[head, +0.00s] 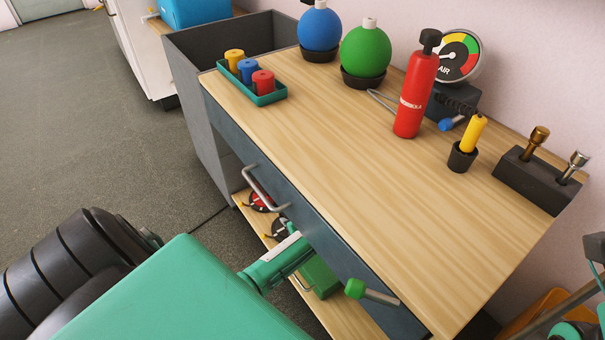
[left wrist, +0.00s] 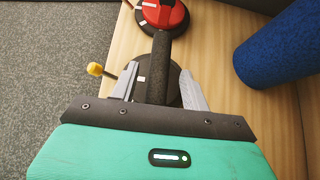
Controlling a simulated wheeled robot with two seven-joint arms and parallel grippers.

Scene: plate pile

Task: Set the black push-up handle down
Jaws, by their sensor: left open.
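The black push-up handle (left wrist: 164,52) is on the lower wooden shelf (left wrist: 210,45) in the left wrist view. Its dark foam grip runs lengthwise between my left gripper's fingers, above a round black base. My left gripper (left wrist: 159,72) is open, with one finger on each side of the grip. Whether the fingers touch it I cannot tell. In the head view the black base (head: 281,229) shows partly under the drawer, and my arm hides the fingers.
A blue cylinder (left wrist: 275,50) stands to the right on the shelf. Above, the drawer handle (head: 266,190) juts out from the cabinet front. The tabletop's front half (head: 370,215) is clear.

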